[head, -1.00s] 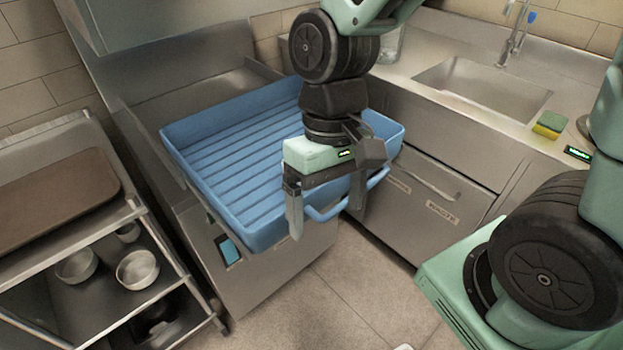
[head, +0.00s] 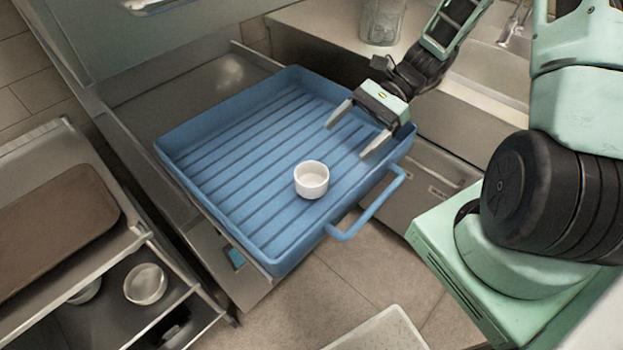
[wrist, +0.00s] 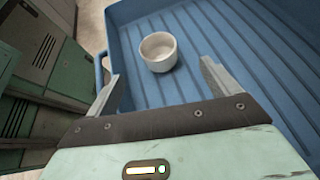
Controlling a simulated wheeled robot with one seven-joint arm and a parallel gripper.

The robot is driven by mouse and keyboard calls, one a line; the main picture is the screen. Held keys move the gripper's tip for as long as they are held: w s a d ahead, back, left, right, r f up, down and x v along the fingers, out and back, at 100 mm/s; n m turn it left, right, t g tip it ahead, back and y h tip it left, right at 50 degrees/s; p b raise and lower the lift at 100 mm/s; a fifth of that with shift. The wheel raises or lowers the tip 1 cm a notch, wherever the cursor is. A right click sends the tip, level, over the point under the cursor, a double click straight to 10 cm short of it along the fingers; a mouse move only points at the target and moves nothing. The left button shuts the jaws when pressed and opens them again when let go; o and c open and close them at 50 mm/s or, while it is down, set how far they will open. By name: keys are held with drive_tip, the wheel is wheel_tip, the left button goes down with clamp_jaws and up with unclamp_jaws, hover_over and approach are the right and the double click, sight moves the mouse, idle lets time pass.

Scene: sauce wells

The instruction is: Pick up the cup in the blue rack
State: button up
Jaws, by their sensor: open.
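A small white cup (head: 312,179) stands upright on the ribbed floor of the blue rack (head: 225,187), towards its front right near the handle. My gripper (head: 343,136) is open and empty over the right part of the rack, up and to the right of the cup in the head view. In the wrist view the cup (wrist: 158,51) shows beyond my fingers, between their lines, with clear space between it and them. The rack (wrist: 210,30) fills the right and middle of that view. My gripper (wrist: 160,82) touches nothing there.
A steel shelf unit at left holds a brown tray (head: 55,225) above and metal bowls (head: 146,284) below. A glass jar (head: 382,20) stands on the counter behind my arm. The rack's walls and handle (head: 366,207) rise around its floor, which is otherwise bare.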

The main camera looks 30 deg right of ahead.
sight(323, 166)
drive_tip(key=x, duration=0.8)
drive_tip(key=shift+a+f+p, duration=0.1)
drive_tip(key=shift+f+p, duration=0.05)
drive_tip(key=shift+p, duration=0.2)
drive_tip(key=shift+p+x, duration=0.6)
drive_tip(key=shift+x, duration=2.1)
drive_tip(key=shift+s+f, duration=0.1)
drive_tip(key=shift+s, duration=0.05)
drive_tip(key=shift+c, duration=0.3)
drive_tip(key=c, duration=1)
